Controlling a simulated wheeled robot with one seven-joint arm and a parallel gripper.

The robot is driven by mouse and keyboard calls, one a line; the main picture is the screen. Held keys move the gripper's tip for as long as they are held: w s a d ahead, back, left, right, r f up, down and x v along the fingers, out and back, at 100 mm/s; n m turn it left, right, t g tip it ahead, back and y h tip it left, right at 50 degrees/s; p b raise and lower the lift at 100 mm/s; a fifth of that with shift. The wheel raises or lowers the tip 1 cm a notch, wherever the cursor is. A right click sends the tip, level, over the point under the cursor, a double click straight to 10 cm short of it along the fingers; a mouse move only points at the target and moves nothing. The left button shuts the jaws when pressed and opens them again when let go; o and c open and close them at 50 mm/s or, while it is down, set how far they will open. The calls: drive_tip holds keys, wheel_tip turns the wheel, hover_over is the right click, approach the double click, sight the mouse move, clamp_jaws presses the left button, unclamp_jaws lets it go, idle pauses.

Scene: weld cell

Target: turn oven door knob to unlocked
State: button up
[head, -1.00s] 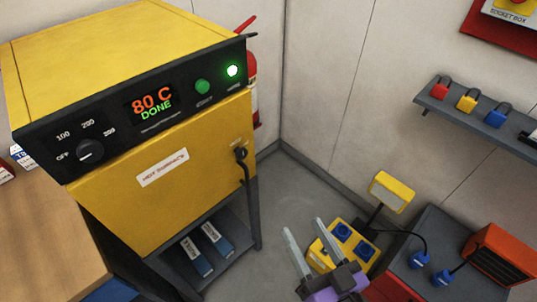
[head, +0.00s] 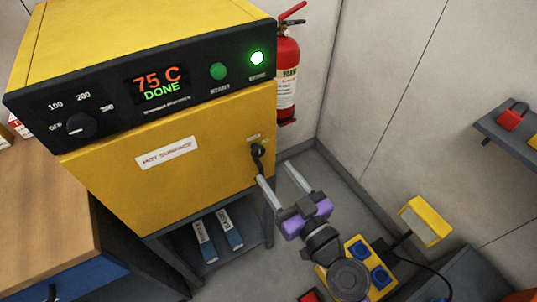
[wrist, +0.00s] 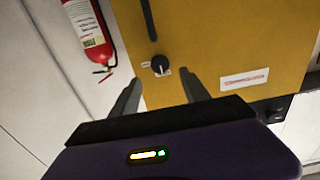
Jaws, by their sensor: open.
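The yellow oven (head: 120,183) stands at the left with its door closed. Its small black door knob (head: 257,149) sits near the door's right edge, above a dark handle. In the wrist view the knob (wrist: 160,64) is between and beyond my fingertips, with small labels beside it too small to read. Which label the knob points to I cannot tell. My gripper (head: 276,171) is open and empty, in front of the door's right edge and apart from the knob. In the wrist view my gripper (wrist: 162,88) shows both fingers spread.
The oven display (head: 158,85) reads 75 C DONE, and a green lamp (head: 257,58) glows. A HOT SURFACE label (head: 166,152) is on the door. A fire extinguisher (head: 286,75) hangs beside the oven. A wooden bench (head: 45,220) is at left, and a yellow box with blue sockets (head: 360,250) at lower right.

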sight(259, 153)
drive_tip(key=p+x, duration=0.2)
drive_tip(key=x, duration=0.5)
clamp_jaws()
